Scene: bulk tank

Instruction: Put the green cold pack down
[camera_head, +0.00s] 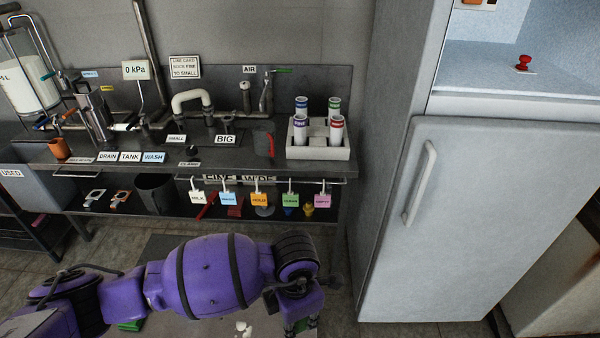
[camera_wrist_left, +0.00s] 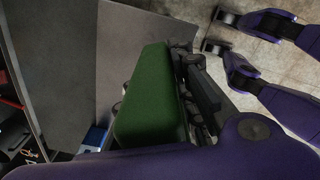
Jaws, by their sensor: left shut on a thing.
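The green cold pack (camera_wrist_left: 152,98) fills the middle of the left wrist view as a long, rounded green block. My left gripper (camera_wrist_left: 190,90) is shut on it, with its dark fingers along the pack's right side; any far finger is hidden. My right gripper is not seen.
A dark bench (camera_head: 230,155) stands behind the arm. A rack (camera_head: 318,151) of several capped tubes sits at its right end, and several coloured tags hang along its front. A tall grey cabinet (camera_head: 470,220) stands at right. A green piece (camera_head: 130,325) shows below the arm, mostly hidden.

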